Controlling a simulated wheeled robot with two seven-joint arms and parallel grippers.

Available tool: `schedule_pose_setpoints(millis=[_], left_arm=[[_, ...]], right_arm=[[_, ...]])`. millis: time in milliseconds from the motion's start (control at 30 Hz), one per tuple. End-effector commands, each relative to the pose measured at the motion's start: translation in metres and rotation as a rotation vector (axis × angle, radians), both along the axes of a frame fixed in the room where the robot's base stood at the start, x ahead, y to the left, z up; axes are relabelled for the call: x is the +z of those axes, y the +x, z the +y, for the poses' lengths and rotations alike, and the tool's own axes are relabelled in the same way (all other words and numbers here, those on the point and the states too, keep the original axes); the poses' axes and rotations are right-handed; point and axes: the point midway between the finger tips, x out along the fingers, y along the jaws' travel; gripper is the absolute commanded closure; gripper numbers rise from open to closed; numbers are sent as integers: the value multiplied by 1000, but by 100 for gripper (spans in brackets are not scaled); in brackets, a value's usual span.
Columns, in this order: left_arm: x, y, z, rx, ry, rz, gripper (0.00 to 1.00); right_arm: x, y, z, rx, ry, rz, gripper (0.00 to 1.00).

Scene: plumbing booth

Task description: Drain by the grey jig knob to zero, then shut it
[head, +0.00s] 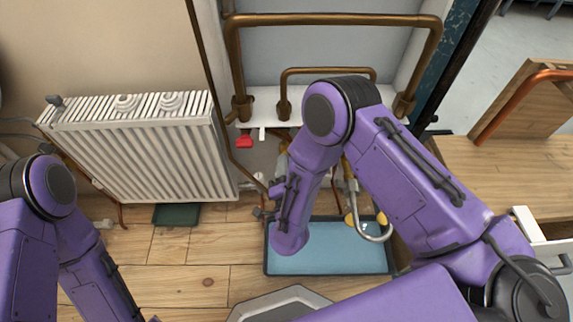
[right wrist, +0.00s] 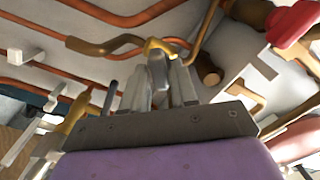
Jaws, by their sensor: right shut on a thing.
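In the right wrist view my right gripper (right wrist: 160,88) is shut on a small grey knob (right wrist: 157,68). The knob sits against a yellow-brass fitting (right wrist: 160,46) just beyond the fingertips. The fingers cover most of the knob, so its turn position cannot be told. In the head view my right arm reaches down in front of the pipework and its forearm hides much of the grip area. No gauge reading can be made out. My left arm is at the lower left in the head view, with its gripper outside the picture.
A red lever (head: 245,142) hangs under the copper pipes (head: 330,19); red also shows in the right wrist view (right wrist: 291,24). A blue tray (head: 325,262) lies on the floor below. A white radiator (head: 140,150) stands left, a wooden bench (head: 510,180) right.

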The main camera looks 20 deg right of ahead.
Motion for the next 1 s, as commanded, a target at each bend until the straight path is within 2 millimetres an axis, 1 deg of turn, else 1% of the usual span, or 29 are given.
schedule_pose_setpoints(millis=[200,500,733,1000], left_arm=[[5,0,0,0,0,0,56],[8,0,0,0,0,0,56],[9,0,0,0,0,0,56],[10,0,0,0,0,0,56]], right_arm=[[-1,-1,0,2,194,-52,100],[-2,-1,0,3,434,-120,100],[-4,-2,0,2,559,-156,100],[-4,-2,0,3,629,-175,100]])
